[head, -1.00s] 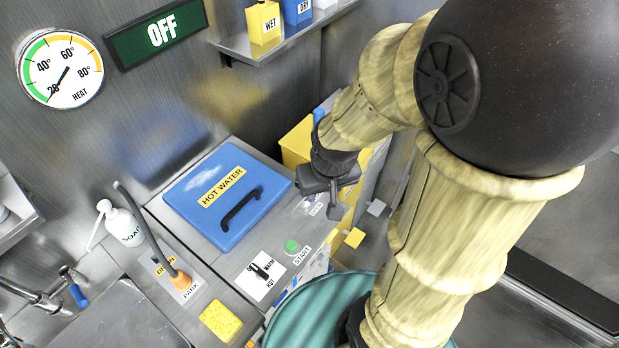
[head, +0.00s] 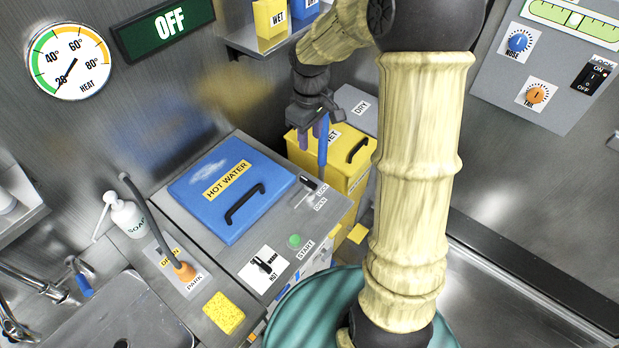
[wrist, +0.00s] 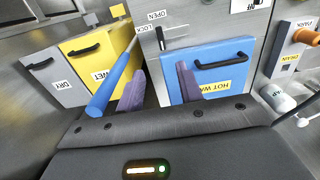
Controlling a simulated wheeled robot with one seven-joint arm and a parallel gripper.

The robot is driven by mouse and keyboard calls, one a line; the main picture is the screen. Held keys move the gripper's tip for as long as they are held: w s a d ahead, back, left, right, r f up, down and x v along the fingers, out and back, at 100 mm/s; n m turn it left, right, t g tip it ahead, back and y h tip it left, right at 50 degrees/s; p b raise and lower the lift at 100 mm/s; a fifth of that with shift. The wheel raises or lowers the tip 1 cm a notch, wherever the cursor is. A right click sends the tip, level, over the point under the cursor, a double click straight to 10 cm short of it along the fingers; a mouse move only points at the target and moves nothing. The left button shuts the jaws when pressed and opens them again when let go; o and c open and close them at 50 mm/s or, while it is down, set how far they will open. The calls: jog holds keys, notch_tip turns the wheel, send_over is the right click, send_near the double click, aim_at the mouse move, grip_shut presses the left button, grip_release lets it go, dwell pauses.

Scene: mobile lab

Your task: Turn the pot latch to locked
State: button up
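The pot has a blue lid (head: 215,205) marked HOT WATER, lying flat and closed, also in the wrist view (wrist: 222,52). Right of it is the small pot latch (head: 307,190), with LOCK and OPEN labels beside it; it also shows in the wrist view (wrist: 172,38). Its dark part is beside the LOCK label, and a slim pale bar extends from it. It is too small to tell its exact setting. My gripper (head: 314,128) is above and behind the latch, apart from it. In the wrist view its purple fingers (wrist: 160,92) stand apart with nothing between them.
A blue rod (wrist: 110,82) stands close outside one finger. A yellow WET bin (head: 348,170) and a grey DRY bin (head: 358,105) stand behind. A green START button (head: 294,241) and a black selector (head: 264,262) are in front. A wall shelf (head: 270,38) hangs above.

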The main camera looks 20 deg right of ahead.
aim_at(310, 182)
jog(key=shift+s, duration=0.1)
jog(key=shift+a, duration=0.1)
notch_tip(310, 182, down, 17)
jog(key=shift+f, duration=0.2)
dwell(0.5)
grip_shut()
